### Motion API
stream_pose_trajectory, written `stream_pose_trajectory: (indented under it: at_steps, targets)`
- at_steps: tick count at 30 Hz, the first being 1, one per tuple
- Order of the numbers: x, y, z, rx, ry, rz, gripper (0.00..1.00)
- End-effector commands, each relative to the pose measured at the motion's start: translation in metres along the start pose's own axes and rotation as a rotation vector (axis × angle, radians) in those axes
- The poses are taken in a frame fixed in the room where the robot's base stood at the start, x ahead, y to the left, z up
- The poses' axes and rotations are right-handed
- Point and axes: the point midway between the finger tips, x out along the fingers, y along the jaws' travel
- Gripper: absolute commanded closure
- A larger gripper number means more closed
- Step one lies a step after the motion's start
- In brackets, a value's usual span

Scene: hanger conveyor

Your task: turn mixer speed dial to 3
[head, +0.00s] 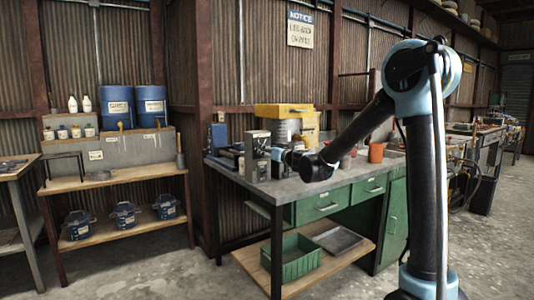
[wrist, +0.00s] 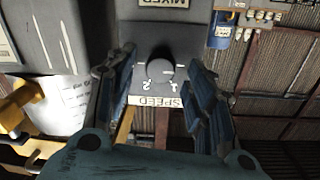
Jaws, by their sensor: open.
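The mixer (head: 257,156) is a grey box on the workbench, with my gripper (head: 279,155) at its right side in the head view. In the wrist view, its panel appears upside down, with the dark round speed dial (wrist: 160,72) in the middle and a SPEED label (wrist: 155,101) below it. Two pale numerals, seemingly 1 and 2, show by the dial; a 3 cannot be made out. My gripper (wrist: 161,62) is open, with one blue-grey finger on each side of the dial. Contact with the dial cannot be told.
The workbench (head: 300,190) carries a yellow machine (head: 285,112) behind the mixer and an orange container (head: 376,153) to the right. Blue equipment (head: 222,150) stands left of the mixer. In the wrist view a yellow part (wrist: 18,105) lies at far left.

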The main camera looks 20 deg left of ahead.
Motion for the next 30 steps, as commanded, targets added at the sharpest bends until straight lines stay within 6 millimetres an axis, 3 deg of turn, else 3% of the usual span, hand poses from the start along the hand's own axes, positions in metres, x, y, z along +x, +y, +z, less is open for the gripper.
stream_pose_trajectory:
  at_steps: [6, 15, 16, 21, 22, 30]
  targets:
    - [0.015, 0.0, 0.0, 0.0, 0.0, -0.001, 0.51]
    - [0.017, 0.0, 0.0, 0.0, 0.0, 0.0, 0.51]
    - [0.017, 0.0, 0.0, 0.0, 0.0, 0.0, 0.53]
    - [0.017, 0.0, 0.0, 0.0, 0.0, 0.0, 0.92]
    - [0.017, 0.0, 0.0, 0.0, 0.0, 0.0, 0.95]
    - [0.017, 0.001, 0.0, 0.011, 0.0, 0.002, 0.95]
